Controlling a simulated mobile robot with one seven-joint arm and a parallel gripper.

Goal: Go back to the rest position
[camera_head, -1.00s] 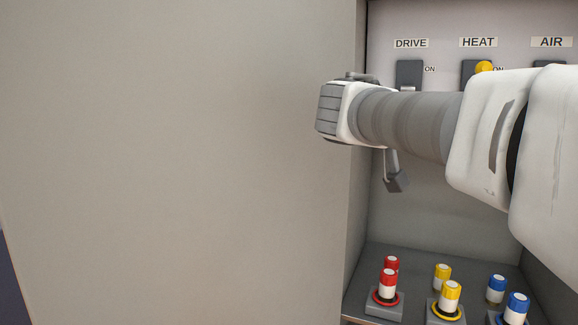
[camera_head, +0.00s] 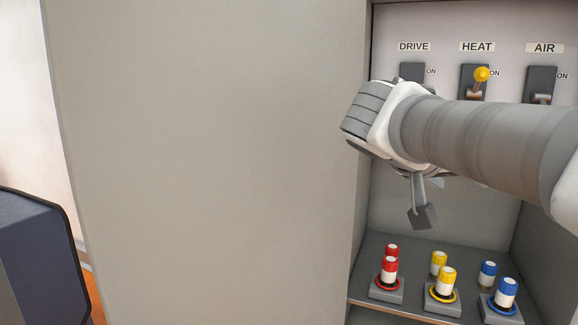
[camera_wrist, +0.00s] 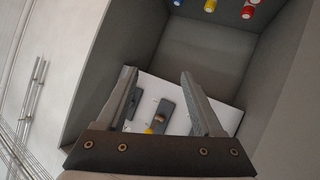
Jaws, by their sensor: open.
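My gripper (camera_wrist: 158,73) is open and empty in the wrist view, its two fingers spread with a bare gap between the tips. In the head view, one finger (camera_head: 421,215) hangs below my wrist, in front of the open bay of the cabinet. The fingers touch nothing that I can see. My arm crosses the bay from the right and covers part of the switch panel (camera_head: 510,25).
The panel has DRIVE (camera_head: 412,72), HEAT (camera_head: 474,85) and AIR (camera_head: 541,85) switches; HEAT has a yellow knob. Red (camera_head: 390,268), yellow (camera_head: 447,278) and blue (camera_head: 506,292) capped pieces stand on the shelf below. The cabinet's side wall (camera_head: 210,160) fills the left.

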